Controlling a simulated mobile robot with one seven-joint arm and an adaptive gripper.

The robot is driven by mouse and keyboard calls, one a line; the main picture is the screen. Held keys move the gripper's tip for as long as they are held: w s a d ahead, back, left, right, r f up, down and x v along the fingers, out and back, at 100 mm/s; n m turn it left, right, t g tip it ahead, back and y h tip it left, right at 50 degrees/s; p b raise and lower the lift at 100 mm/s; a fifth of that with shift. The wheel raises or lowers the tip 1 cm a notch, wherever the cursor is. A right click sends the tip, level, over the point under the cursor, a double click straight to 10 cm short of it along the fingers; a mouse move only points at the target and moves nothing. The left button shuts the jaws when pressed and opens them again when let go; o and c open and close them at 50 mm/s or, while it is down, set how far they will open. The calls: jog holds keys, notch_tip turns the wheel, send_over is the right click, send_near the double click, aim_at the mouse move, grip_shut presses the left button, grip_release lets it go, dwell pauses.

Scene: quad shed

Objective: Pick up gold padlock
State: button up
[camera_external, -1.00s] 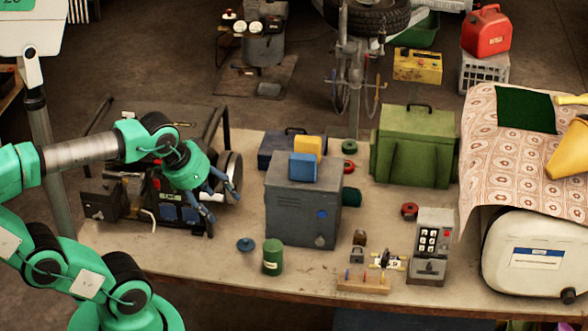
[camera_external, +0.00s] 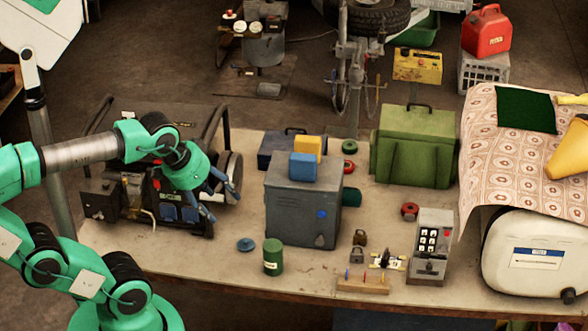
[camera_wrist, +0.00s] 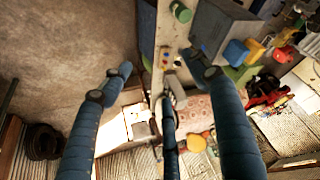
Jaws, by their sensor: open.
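A small brownish-gold padlock shape (camera_external: 360,238) stands on the workbench, right of the grey metal box and just behind a small grey padlock-like piece (camera_external: 357,255). It is small, and I cannot make it out clearly in the wrist view. My gripper (camera_external: 216,198) is open with blue fingers, pointing down to the right beside the black machine, well left of the padlock. In the wrist view my gripper (camera_wrist: 160,76) shows its fingers spread, with nothing between them held.
The grey metal box (camera_external: 301,215), with yellow and blue pieces on top, stands between my gripper and the padlock. A green can (camera_external: 273,257), a wooden peg stand (camera_external: 362,285) and a grey keypad unit (camera_external: 432,246) are nearby. The black machine (camera_external: 165,200) is close to my gripper.

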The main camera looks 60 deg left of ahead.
jog(key=c, duration=0.4)
jog(key=shift+o, duration=0.2)
